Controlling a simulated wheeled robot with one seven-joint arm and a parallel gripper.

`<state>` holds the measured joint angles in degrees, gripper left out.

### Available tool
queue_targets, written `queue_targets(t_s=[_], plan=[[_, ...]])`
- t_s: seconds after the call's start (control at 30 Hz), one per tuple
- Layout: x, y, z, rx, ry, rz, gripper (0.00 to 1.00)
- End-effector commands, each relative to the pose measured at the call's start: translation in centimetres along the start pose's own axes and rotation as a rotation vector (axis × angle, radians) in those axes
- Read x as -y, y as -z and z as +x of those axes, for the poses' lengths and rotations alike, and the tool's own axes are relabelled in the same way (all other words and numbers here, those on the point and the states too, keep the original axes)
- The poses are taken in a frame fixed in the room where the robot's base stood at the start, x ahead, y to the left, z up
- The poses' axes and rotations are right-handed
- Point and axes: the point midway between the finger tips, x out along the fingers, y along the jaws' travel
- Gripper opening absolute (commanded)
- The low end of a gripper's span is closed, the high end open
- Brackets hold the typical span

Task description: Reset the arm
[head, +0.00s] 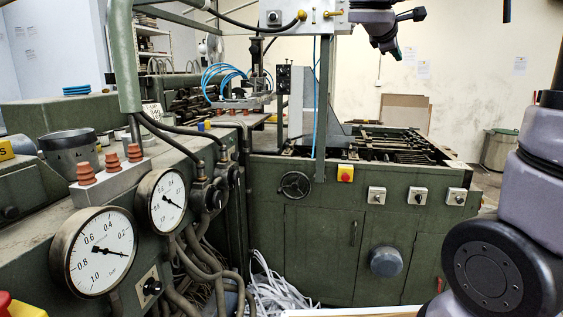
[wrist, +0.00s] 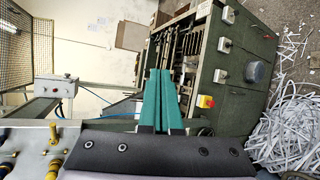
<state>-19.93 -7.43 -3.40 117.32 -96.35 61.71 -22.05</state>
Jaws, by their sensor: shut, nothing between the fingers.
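My gripper (wrist: 159,72) shows in the wrist view as two green fingers lying side by side, shut with nothing between them. In the head view my gripper (head: 397,54) hangs at the top, right of centre, pointing downward. It is in the air in front of the pale back wall, apart from the machine as far as I can tell. The upper part of my arm between wrist and shoulder is partly cut off by the frame edges.
The green feeder machine (head: 325,235) stands ahead with a handwheel, a red-yellow stop button (head: 345,173) and switches. Two pressure gauges (head: 99,250) are on the left console. White paper strips (wrist: 284,130) lie on the floor. A metal panel with valves (wrist: 30,150) is close in the wrist view.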

Motion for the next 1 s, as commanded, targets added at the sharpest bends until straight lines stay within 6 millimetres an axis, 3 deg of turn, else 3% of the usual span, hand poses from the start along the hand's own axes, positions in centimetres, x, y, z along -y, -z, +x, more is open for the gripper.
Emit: queue_targets(t_s=[0.03,0.2,0.4,0.5,0.7,1.0], plan=[[2.3,-2.3,-0.7,0.001,0.088,0.120,0.00],[10.5,-6.5,-4.4,-0.001,0.387,0.540,0.00],[18.1,-7.5,-10.7,0.001,0.706,1.053,0.00],[20.4,-7.0,-13.7,-0.001,0.842,1.288,0.00],[22.4,-5.7,-17.7,-0.007,1.024,1.606,0.00],[22.8,-5.2,-18.7,-0.008,1.078,1.693,0.00]])
